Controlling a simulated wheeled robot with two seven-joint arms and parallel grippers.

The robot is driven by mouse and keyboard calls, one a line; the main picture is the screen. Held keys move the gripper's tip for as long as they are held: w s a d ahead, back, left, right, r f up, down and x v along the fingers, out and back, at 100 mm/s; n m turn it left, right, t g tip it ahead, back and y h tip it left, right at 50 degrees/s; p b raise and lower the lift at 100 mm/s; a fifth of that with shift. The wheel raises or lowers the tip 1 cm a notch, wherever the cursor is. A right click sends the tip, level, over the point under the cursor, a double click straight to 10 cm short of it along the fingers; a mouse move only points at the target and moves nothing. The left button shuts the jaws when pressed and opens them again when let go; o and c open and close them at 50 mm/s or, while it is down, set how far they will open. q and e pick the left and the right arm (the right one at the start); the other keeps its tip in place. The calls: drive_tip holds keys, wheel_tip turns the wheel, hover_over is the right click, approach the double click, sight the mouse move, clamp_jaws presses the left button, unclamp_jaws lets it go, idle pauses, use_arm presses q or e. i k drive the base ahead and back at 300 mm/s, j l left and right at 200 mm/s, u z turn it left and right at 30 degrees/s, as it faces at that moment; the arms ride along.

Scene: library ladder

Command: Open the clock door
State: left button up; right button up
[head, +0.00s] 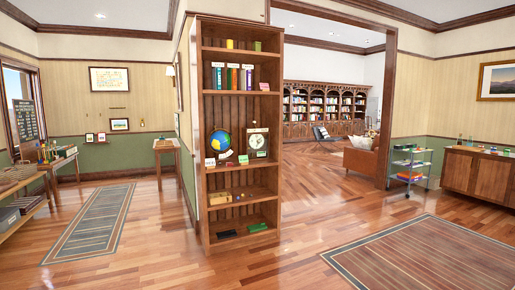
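A small square clock (258,141) with a round pale face stands on a middle shelf of the tall wooden bookcase (240,105). Its front faces me, and the door looks shut, though it is too small to be sure. A blue and yellow globe (220,141) stands just left of the clock. Small light cards and a green item lie in front of them on the shelf. Neither of my grippers is in view.
Books (233,76) and small boxes fill other shelves of the bookcase. A striped runner (93,222) lies left and a large rug (425,262) right. Bare wood floor (230,270) lies before the bookcase. A wheeled cart (408,168) and a cabinet (480,175) stand right.

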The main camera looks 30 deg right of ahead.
sight(269, 133)
drive_tip(key=i+l+z, duration=0.25)
drive_tip(key=i+l, duration=0.15)
drive_tip(key=i+l+z, duration=0.55)
drive_tip(key=i, duration=0.3)
drive_tip(key=i+l+z, duration=0.15)
drive_tip(key=i+z, duration=0.15)
drive_tip(key=i, duration=0.2)
drive_tip(key=i+z, duration=0.25)
drive_tip(key=i, duration=2.25)
